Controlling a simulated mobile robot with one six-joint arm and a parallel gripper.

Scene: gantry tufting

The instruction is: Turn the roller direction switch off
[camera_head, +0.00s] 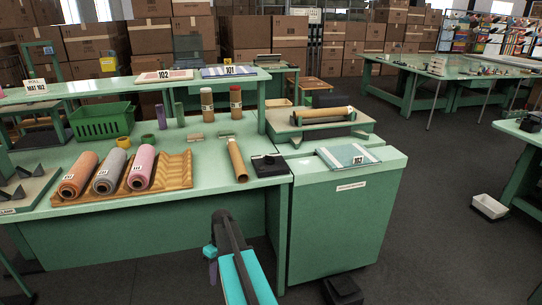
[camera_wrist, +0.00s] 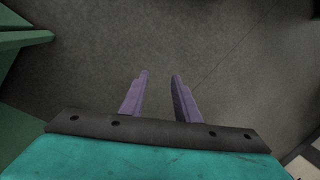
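I cannot pick out the roller direction switch for certain. A small black box (camera_head: 268,165) lies at the right front edge of the green worktable, and its markings are too small to read. A roller stand (camera_head: 352,128) with a tan roll across it stands at the back of the green cabinet (camera_head: 335,225) to the right. My gripper (camera_wrist: 161,75) shows in the wrist view with two purple fingers apart and nothing between them, above bare floor. In the head view my teal and black arm is low in front of the worktable, clear of the box and cabinet.
The worktable (camera_head: 210,185) holds several yarn rolls on a wavy wooden tray (camera_head: 178,172), a green basket (camera_head: 102,122) and a loose brown tube (camera_head: 237,160). A striped board (camera_head: 347,156) lies on the cabinet.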

